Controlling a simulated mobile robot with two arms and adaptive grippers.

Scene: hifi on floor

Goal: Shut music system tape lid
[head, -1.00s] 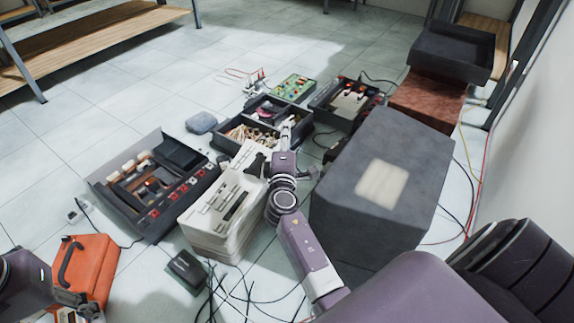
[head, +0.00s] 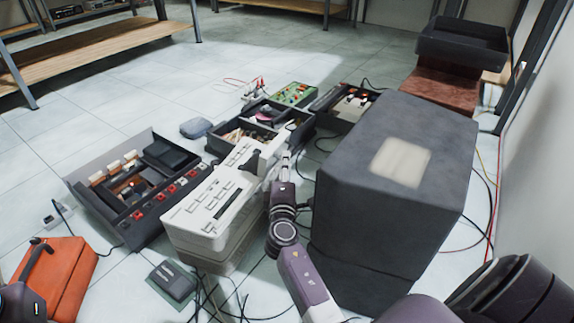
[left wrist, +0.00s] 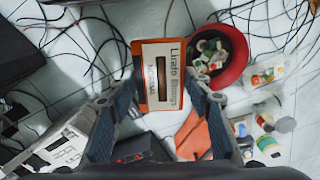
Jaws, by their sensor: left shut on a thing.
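A cream music system (head: 208,222) with buttons and a dark slot sits on the floor left of centre. A small dark upright piece (head: 250,160) stands at its back right; I cannot tell if it is the tape lid. My right gripper (head: 286,163) is just right of this system, seen nearly edge-on, and its opening cannot be made out. In the head view only part of my left arm shows at the lower left.
A large grey box (head: 400,215) stands right of my right arm. A black tape recorder (head: 125,190) lies to the left, with an orange case (head: 60,275) in front. Cables and a small black box (head: 172,281) lie in front. A red bowl (left wrist: 228,65) shows in the left wrist view.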

